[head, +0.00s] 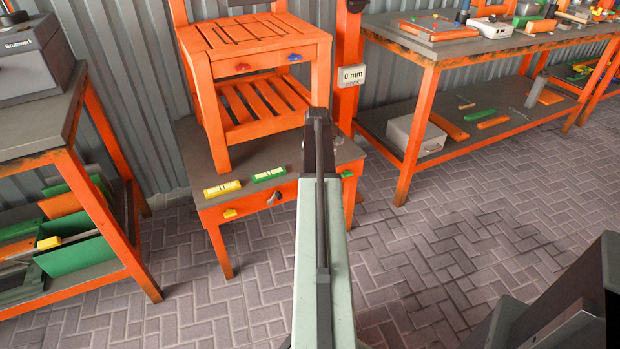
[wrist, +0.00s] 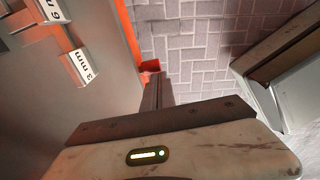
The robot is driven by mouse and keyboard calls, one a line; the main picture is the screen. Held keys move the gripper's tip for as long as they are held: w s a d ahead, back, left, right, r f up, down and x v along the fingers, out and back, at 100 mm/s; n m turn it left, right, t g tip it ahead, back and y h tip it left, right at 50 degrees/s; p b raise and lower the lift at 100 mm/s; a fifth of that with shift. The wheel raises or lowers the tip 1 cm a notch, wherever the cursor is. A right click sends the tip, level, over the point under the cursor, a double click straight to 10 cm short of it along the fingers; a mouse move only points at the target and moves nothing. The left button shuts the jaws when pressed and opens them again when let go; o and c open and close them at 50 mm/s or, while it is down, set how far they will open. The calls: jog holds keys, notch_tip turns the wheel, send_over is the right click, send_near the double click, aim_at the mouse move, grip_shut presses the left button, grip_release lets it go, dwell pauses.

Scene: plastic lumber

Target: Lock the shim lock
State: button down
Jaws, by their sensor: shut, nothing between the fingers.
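A low orange bench (head: 262,203) with a grey top stands ahead of me in the head view. My gripper (wrist: 157,80) is shut and empty in the wrist view. It is beside the bench's front edge, near a small red piece (wrist: 150,66). In the head view my arm hides part of the bench, and the fingertips are not clear.
Workbenches stand left (head: 95,200) and right (head: 425,110). Paved floor (head: 470,230) is open at right.

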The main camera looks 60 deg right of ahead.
jog(key=shift+s+d+f+b, duration=0.15)
jog(key=shift+s+d, duration=0.15)
jog(key=shift+d, duration=0.35)
jog(key=shift+s+d+f+b, duration=0.15)
jog(key=shift+s+d, duration=0.1)
jog(key=shift+d, duration=0.4)
jog(key=shift+s+d, duration=0.15)
